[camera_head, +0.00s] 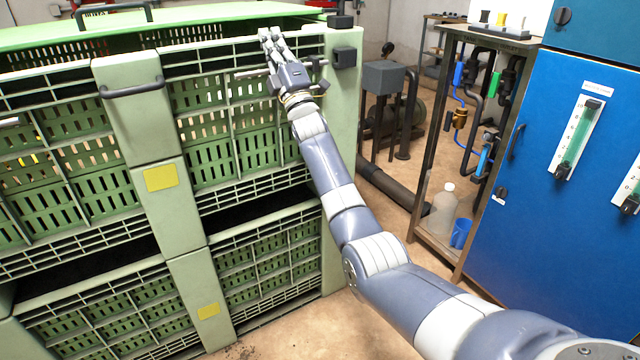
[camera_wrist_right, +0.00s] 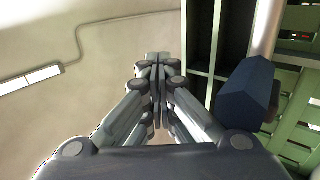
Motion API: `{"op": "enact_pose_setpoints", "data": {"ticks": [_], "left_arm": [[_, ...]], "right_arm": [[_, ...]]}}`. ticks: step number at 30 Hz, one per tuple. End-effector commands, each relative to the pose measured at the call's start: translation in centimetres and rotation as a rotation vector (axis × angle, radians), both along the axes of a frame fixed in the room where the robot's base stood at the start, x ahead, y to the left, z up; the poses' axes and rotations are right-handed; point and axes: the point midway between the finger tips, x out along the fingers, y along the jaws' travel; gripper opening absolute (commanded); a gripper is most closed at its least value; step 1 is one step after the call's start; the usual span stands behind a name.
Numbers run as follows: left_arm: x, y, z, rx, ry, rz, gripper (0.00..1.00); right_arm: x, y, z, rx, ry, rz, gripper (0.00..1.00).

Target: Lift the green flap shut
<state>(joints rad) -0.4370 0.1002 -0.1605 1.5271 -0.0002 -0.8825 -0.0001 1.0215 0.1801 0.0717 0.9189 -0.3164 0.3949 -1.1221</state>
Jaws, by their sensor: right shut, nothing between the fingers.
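The green flap (camera_head: 225,125) is the slatted panel on the right half of the large crate's front. It stands about upright, and a dark gap shows between its top and the green lid. My right gripper (camera_head: 270,38) is shut and empty at the flap's upper right, fingers pointing up. A grey bar shows behind it; I cannot tell whether they touch. In the right wrist view the closed fingers (camera_wrist_right: 158,65) have nothing between them. There the green crate (camera_wrist_right: 300,100) is to the right, with a metal rod and a dark blue block (camera_wrist_right: 247,88). My left gripper is not in view.
The green lid (camera_head: 190,22) lies over the crate. A dark grey handle (camera_head: 132,90) sits on the middle post. Right of the crate stand a grey pump box (camera_head: 383,77), a pipe frame and a blue cabinet (camera_head: 560,230). Floor between crate and cabinet is partly free.

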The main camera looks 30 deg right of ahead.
Motion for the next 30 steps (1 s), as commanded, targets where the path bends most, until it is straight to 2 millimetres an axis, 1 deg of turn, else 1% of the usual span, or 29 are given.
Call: {"op": "enact_pose_setpoints", "data": {"ticks": [1, 6, 12, 26, 30], "left_arm": [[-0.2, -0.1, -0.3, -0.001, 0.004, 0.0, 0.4], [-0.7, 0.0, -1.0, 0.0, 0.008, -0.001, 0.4], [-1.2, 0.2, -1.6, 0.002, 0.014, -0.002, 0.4], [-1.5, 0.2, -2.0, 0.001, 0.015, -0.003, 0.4], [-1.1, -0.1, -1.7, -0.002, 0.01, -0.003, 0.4]], "right_arm": [[0.6, -0.1, -0.2, -0.001, 0.024, -0.002, 0.0], [1.8, -0.2, -0.1, 0.0, 0.071, -0.002, 0.0], [2.5, -0.2, 0.1, 0.0, 0.099, -0.003, 0.0], [2.8, -0.2, 0.0, 0.0, 0.109, -0.002, 0.0], [2.8, -0.2, 0.0, 0.0, 0.109, -0.002, 0.0]]}}
